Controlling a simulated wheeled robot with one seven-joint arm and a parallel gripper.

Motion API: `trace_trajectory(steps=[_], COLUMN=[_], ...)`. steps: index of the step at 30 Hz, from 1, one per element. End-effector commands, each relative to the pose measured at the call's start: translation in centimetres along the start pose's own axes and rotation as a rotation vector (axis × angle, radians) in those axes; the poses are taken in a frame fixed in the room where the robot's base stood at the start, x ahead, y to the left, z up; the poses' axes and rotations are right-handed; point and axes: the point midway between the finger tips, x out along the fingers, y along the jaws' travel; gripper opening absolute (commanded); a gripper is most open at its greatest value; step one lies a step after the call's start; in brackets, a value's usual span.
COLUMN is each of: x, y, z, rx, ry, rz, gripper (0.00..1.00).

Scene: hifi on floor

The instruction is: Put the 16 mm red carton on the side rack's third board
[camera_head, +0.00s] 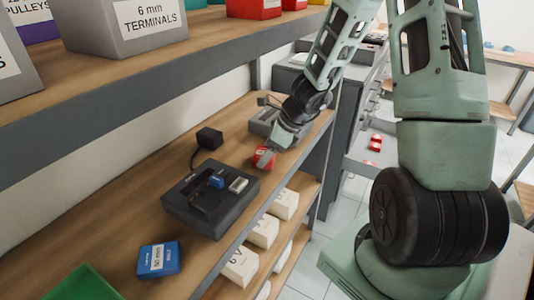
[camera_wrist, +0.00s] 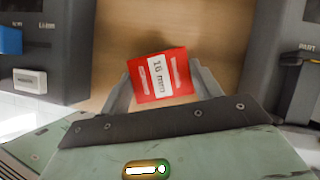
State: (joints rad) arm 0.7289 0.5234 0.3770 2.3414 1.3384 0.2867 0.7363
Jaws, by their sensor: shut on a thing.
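The red carton (camera_wrist: 160,77) has a white label reading "16 mm" in the wrist view. My gripper (camera_wrist: 158,82) is shut on it, one finger at each side, with the carton slightly turned. In the head view the carton (camera_head: 263,157) is at the tip of my gripper (camera_head: 272,155), over the right part of a wooden board (camera_head: 130,215). I cannot tell whether it touches the board. This board lies under a higher board (camera_head: 120,95) and above a lower one. The frames do not show which board counts as the third.
A dark charger-like device (camera_head: 210,195) and a grey device (camera_head: 265,122) stand on either side of the carton. A black adapter (camera_head: 209,138) and a blue carton (camera_head: 158,260) share the board. White boxes (camera_head: 263,232) stand below. Red items (camera_head: 375,143) lie further off.

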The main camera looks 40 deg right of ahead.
Motion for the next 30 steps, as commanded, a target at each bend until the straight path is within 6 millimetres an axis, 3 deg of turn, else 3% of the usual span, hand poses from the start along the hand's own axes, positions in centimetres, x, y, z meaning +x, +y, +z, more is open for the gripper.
trace_trajectory(steps=[11, 12, 14, 25, 30], x=[0.4, 0.3, 0.2, -0.1, -2.8], y=[0.0, 0.0, 0.0, 0.0, -0.1], z=[-0.2, -0.2, -0.1, 0.1, 0.3], rx=[-0.001, -0.001, -0.001, 0.0, -0.004], ry=[0.0, 0.0, 0.0, 0.0, 0.001], rz=[-0.001, -0.001, -0.001, -0.001, -0.005], gripper=[0.38, 0.69, 0.86, 0.86, 0.86])
